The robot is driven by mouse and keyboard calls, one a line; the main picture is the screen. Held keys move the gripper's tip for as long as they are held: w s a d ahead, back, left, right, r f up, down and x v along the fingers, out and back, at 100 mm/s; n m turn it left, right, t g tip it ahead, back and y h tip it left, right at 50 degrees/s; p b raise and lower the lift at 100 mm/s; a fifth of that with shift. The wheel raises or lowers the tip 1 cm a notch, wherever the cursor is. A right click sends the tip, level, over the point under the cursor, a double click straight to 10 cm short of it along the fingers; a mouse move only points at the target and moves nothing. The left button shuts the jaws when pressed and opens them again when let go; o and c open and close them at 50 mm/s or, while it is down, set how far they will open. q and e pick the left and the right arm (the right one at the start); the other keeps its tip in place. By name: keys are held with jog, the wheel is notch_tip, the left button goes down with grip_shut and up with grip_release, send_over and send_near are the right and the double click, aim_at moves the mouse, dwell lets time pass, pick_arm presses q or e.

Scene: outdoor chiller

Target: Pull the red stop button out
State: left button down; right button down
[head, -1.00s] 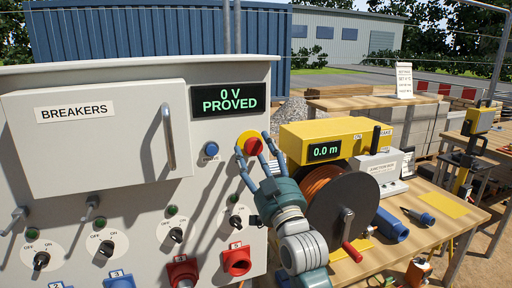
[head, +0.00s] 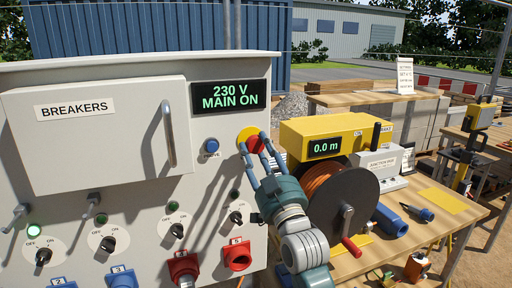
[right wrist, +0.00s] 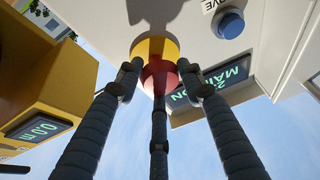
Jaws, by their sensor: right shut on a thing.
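The red stop button (head: 255,145) sits on a round yellow base (head: 246,134) on the front of the grey panel, below the display. My right gripper (head: 254,148) is at the button with its fingers around it. In the right wrist view the red button (right wrist: 159,72) lies between the fingertips (right wrist: 158,78), with the yellow base (right wrist: 155,46) behind it. The fingers are shut on the button. The display (head: 231,97) reads "230 V MAIN ON". My left gripper is not in view.
A blue PROVE button (head: 211,145) is left of the stop button. A yellow meter box (head: 325,140) reading 0.0 m and a cable reel (head: 340,205) stand close on the right, on a wooden table (head: 450,215). The breaker cover (head: 95,135) is at left.

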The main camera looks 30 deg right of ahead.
jog(key=c, duration=1.2)
grip_release()
jog(key=shift+s, duration=0.1)
jog(key=shift+o, duration=0.5)
jog(key=shift+s+r, duration=0.1)
jog(key=shift+s+f, duration=0.15)
jog(key=shift+f, duration=0.05)
jog(key=v, duration=1.1)
jog(key=shift+s+a, duration=0.15)
jog(key=shift+s, duration=0.2)
